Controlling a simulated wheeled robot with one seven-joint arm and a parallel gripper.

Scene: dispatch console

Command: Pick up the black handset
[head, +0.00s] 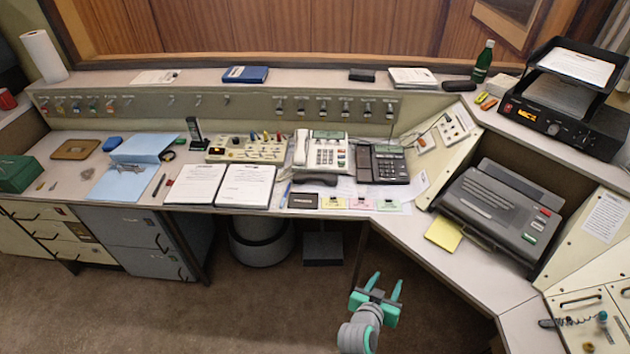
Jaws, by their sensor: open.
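A black handset (315,180) lies on the desk in front of the white phone, close to the left of the black desk phone (390,165). The black phone has a keypad and a small display. The white phone (326,155) has a white handset on its left side. My gripper (386,280) is open and empty, with green fingers pointing toward the desk. It is in front of the desk, over the floor, well apart from the black handset.
A dark card and coloured notes (360,203) lie along the desk edge near the handset. White binders (245,186) are to the left. A grey machine (500,210) stands on the right wing. The floor (290,310) before the desk is clear.

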